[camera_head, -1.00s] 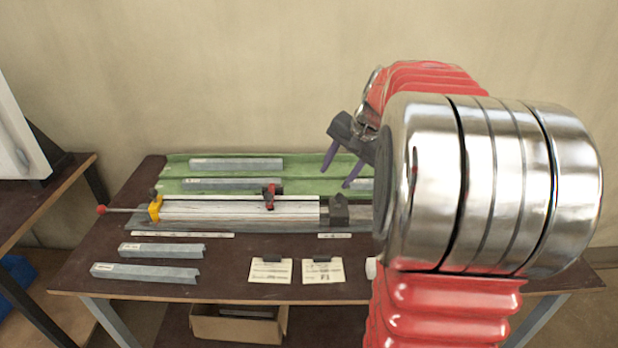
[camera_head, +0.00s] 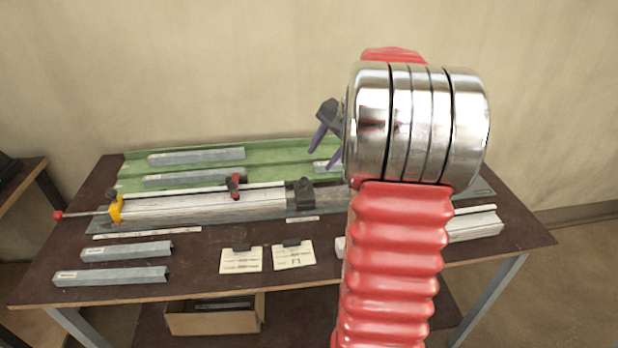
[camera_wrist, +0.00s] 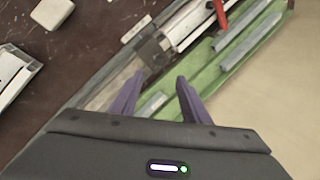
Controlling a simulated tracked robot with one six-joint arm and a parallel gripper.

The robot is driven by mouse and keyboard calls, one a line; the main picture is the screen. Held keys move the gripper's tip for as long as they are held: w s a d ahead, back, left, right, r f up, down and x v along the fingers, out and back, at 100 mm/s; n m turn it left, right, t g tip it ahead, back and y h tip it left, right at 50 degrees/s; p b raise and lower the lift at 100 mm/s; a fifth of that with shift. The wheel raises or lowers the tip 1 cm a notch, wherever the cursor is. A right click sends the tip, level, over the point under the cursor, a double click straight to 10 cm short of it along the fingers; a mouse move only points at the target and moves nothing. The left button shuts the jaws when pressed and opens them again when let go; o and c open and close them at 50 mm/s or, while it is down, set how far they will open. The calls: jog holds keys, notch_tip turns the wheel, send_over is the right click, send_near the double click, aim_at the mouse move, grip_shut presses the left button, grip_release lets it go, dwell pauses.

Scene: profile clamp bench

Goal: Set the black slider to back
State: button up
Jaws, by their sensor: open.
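A black block (camera_head: 300,194), which looks like the black slider, sits at the right end of a pale clamped profile (camera_head: 205,208) on the bench rail. In the wrist view this block (camera_wrist: 153,48) lies just beyond my fingertips, slightly left of centre. My gripper (camera_head: 321,157) has purple fingers and hangs above the bench, up and right of the block. In the wrist view the fingers (camera_wrist: 160,80) are apart, with nothing between them. The rail right of the block is partly hidden by my arm in the head view.
A red-and-black clamp (camera_head: 235,186) sits on the profile; a yellow bracket (camera_head: 116,209) with a red-tipped rod is at its left end. A green tray (camera_head: 130,171) with grey profiles lies behind. Loose profiles (camera_head: 110,276) and two label cards (camera_head: 241,260) lie in front.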

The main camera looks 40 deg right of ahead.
aim_at(307, 179)
jog(key=x, duration=1.2)
jog(key=shift+f, duration=0.15)
jog(key=shift+c, duration=0.5)
grip_shut()
jog(key=shift+s+d, duration=0.1)
jog(key=shift+d, duration=0.1)
jog(key=shift+a, duration=0.2)
